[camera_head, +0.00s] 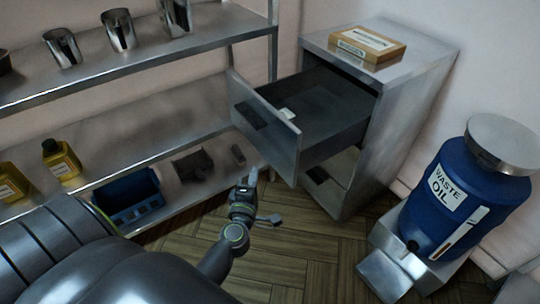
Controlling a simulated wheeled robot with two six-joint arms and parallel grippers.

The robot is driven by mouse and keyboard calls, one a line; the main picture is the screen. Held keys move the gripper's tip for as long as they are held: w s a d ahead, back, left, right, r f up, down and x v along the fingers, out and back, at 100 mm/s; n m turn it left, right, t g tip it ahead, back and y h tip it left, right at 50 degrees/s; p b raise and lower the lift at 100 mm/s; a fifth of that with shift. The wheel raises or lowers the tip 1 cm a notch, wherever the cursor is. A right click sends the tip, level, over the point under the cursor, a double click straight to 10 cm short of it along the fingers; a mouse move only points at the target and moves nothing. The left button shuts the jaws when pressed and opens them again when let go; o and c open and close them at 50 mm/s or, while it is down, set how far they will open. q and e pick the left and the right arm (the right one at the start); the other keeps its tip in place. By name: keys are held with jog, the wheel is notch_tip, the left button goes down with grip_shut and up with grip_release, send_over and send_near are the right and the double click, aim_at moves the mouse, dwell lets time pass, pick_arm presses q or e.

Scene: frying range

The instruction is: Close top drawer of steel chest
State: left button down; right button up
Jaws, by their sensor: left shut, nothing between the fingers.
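The steel chest (400,125) stands against the wall right of centre. Its top drawer (264,125) is pulled well out toward the shelf on the left, with its dark inside showing. A small pale item (287,114) shows at the inner side of the drawer front. The drawer below (325,185) looks shut. My left gripper (250,182) is low in front of the chest, below and left of the drawer front's lower edge. It is shut and empty. Whether it touches the drawer front is hard to tell. My right gripper is not in view.
A labelled box (367,44) lies on the chest. A blue waste oil drum (450,205) stands to the right. Steel shelving (150,62) at left holds metal cups, yellow bottles (61,158) and a blue crate (128,198). Wood floor (290,250) in front is open.

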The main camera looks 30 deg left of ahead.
aim_at(273, 146)
pick_arm(q)
jog(key=w, duration=0.5)
jog(key=w+a, duration=0.1)
jog(key=w, duration=0.2)
jog(key=shift+w+b, duration=0.2)
jog(key=shift+b, duration=0.15)
jog(key=shift+w+d, duration=0.1)
jog(key=shift+w, duration=0.25)
jog(key=shift+w, duration=0.1)
